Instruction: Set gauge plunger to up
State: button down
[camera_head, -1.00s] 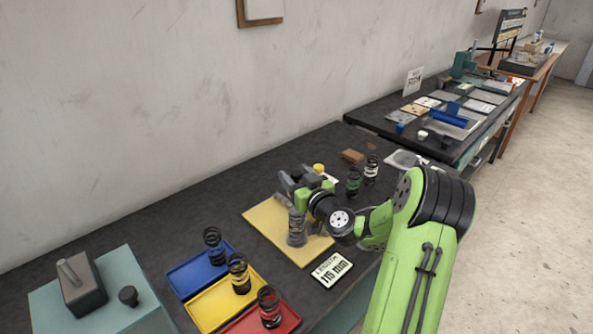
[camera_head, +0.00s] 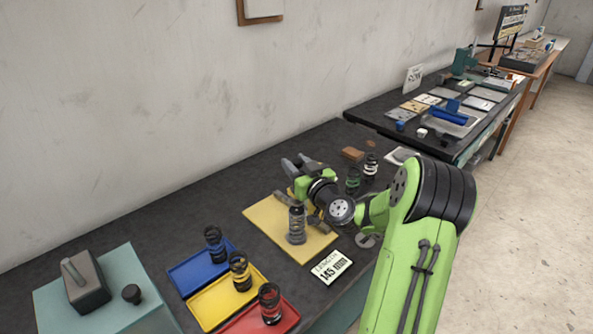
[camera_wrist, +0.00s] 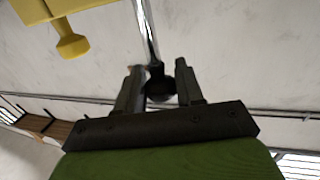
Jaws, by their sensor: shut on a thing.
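In the wrist view the gauge plunger shows as a shiny metal rod (camera_wrist: 147,32) with a dark knob (camera_wrist: 158,84) at its end. My gripper (camera_wrist: 160,80) has its two fingers on either side of this knob and is shut on it. In the head view my gripper (camera_head: 297,165) is above the back of the yellow gauge board (camera_head: 266,219) and hides most of the gauge. A coil spring (camera_head: 297,226) stands upright on the board. The length card (camera_head: 331,267) in front reads 145 mm.
Blue (camera_head: 187,275), yellow (camera_head: 207,304) and red (camera_head: 250,323) trays with dark springs stand at the front. A grey block (camera_head: 86,284) with a lever sits on a teal plate at the left. Two more springs (camera_head: 353,180) stand behind my wrist. The bench between the wall and board is clear.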

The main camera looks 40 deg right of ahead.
jog(key=shift+r, duration=0.45)
jog(key=c, duration=0.8)
grip_release()
jog(key=shift+s+f, duration=0.1)
jog(key=s+b, duration=0.2)
jog(key=s, duration=0.3)
jog(key=s+a+b, duration=0.1)
jog(key=s+b, duration=0.1)
jog(key=s, duration=0.3)
jog(key=s+a+b, duration=0.1)
jog(key=s+b, duration=0.1)
jog(key=s, duration=0.3)
jog(key=shift+s, duration=0.25)
